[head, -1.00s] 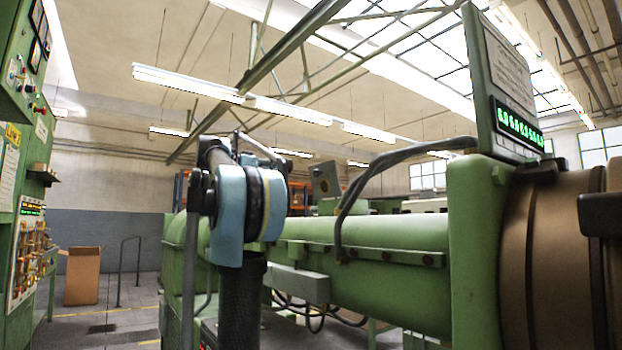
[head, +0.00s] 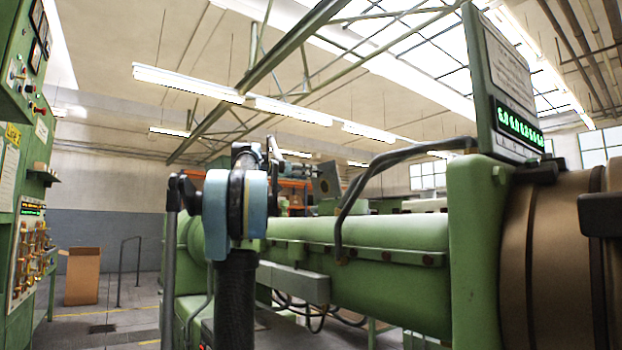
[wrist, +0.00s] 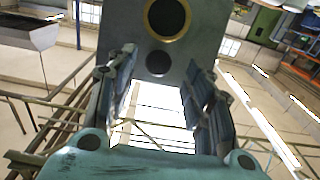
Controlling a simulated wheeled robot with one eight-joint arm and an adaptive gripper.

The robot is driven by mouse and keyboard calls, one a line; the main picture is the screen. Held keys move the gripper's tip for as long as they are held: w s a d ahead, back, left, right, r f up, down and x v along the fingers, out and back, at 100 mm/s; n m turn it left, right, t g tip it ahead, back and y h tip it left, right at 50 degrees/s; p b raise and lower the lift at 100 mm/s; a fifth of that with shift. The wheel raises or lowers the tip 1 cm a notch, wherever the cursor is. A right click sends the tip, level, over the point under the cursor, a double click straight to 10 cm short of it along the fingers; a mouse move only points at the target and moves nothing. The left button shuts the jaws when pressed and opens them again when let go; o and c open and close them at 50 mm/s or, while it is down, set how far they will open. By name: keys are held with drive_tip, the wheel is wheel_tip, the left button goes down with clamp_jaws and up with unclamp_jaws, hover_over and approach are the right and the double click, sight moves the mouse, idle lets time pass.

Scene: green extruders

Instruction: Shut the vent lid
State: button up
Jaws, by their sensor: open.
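An upright grey-green plate (head: 326,181) with a dark round hole stands on the machine beyond the green barrel in the head view; it looks like the vent lid, standing open. In the wrist view a similar grey plate (wrist: 200,35) fills the top centre, with a brass-ringed dark opening and a smaller dark hole below it. My gripper (wrist: 162,62) is open and empty, its two fingers pointing at the plate. Bright background shows between them below the plate. I cannot tell whether the fingertips touch it. In the head view my arm hides most of the gripper.
A green control panel (head: 30,200) is at the left. A cardboard box (head: 83,276) stands on open floor. Railings (wrist: 65,130) show in the wrist view.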

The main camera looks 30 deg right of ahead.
sight(321, 181)
drive_tip(key=shift+w+d, duration=0.15)
drive_tip(key=shift+d, duration=1.75)
clamp_jaws()
